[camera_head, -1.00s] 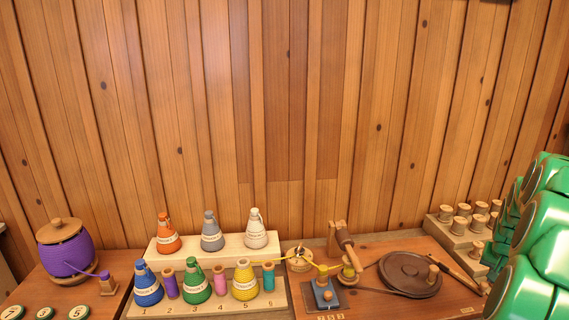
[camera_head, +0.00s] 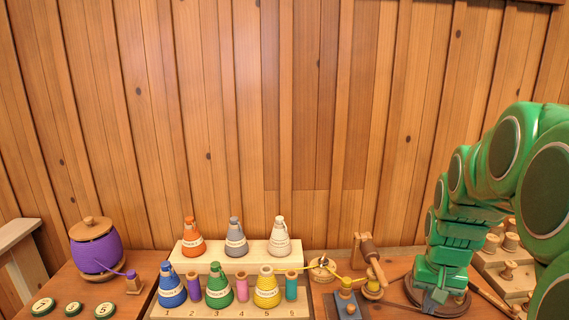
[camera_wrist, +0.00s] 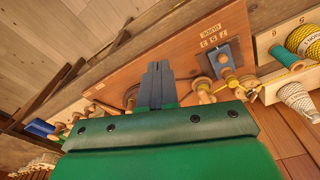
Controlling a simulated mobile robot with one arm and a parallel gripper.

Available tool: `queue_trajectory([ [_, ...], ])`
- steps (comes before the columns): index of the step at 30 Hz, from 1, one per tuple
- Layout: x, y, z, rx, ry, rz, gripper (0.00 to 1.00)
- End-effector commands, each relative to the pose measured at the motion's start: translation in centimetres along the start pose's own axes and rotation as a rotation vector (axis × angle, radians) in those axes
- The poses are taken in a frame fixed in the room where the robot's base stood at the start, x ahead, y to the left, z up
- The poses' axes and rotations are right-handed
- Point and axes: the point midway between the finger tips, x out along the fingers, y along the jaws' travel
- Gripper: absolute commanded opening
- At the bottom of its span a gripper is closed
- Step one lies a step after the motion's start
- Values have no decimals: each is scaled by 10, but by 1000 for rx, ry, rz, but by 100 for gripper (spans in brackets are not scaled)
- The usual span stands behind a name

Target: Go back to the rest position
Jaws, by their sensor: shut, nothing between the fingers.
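My gripper (camera_head: 434,300) hangs at the end of my green arm on the right of the head view, fingers pointing down over the winding board with the round dark wooden wheel (camera_head: 412,291). In the wrist view my gripper (camera_wrist: 157,68) shows its two dark fingers side by side with no gap. It is shut and empty. The arm hides much of the wheel and part of the spool rack behind it.
Cones of thread stand on a stepped pale rack (camera_head: 222,254) at the middle. A purple drum (camera_head: 94,247) stands at left. A blue block (camera_head: 347,305) and a crank post (camera_head: 371,262) are left of my gripper. Wooden spools (camera_head: 508,243) stand at right. Space above the bench is clear.

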Motion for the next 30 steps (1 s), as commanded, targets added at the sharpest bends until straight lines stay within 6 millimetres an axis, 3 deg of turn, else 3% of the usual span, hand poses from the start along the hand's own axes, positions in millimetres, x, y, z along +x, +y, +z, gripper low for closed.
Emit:
queue_trajectory([
  [6,-16,-37,62,-97,-54,-3,0],
  [13,-28,-62,130,-190,-111,-2,0],
  [24,-37,-75,237,-329,-204,7,0],
  [30,-36,-73,269,-371,-235,12,0],
])
